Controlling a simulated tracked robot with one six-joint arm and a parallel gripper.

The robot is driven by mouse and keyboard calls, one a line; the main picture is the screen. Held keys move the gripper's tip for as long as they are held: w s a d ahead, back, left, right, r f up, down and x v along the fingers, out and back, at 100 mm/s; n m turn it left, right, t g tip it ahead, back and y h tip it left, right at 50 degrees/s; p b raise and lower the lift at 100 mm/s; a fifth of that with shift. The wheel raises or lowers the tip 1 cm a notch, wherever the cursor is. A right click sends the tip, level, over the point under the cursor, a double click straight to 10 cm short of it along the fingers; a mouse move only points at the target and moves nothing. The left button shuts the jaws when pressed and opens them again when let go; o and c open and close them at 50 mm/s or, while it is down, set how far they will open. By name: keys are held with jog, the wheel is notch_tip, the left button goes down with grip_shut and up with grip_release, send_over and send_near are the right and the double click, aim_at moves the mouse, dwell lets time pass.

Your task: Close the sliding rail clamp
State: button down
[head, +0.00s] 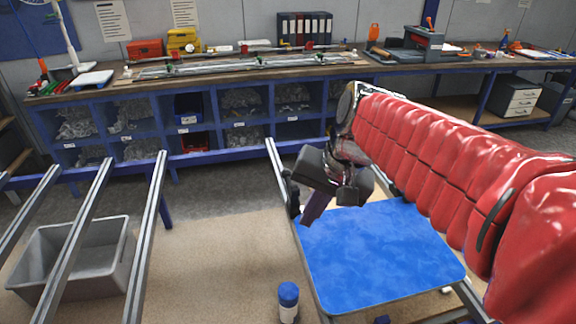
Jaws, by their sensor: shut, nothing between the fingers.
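A blue sign panel (380,255) lies flat at the centre right, with metal rails along its sides. A small dark piece that looks like the sliding clamp (293,205) sits on the left rail (279,163), by the panel's upper left corner. My gripper (309,217) is shut and empty, pointing down just right of this dark piece. I cannot tell whether they touch. My arm hides part of the right rail and the panel's far right corner. How far the clamp stands from the panel edge is unclear.
A grey bin (85,258) sits at left beneath several parallel metal rails (88,215). A long workbench (230,72) with tools and binders runs along the back wall.

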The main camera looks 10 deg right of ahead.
jog(key=w+d+f+m+g+y, duration=0.1)
jog(key=w+d+m+y, duration=0.15)
jog(key=w, duration=0.45)
jog(key=w+d+m+g+y, duration=0.15)
jog(key=w+m, duration=0.25)
jog(key=w, duration=0.4)
jog(key=w+d+f+m+t+y, duration=0.1)
jog(key=w+d+f+m+y, duration=0.3)
jog(key=w+d, duration=0.5)
jog(key=shift+w+f+y, duration=0.55)
jog(key=shift+f+y, duration=0.15)
jog(key=shift+f, duration=0.25)
jog(key=shift+a+m, duration=0.1)
jog(key=shift+m, duration=0.15)
jog(key=x, duration=1)
jog(key=shift+w+d, duration=0.1)
jog(key=shift+d, duration=0.15)
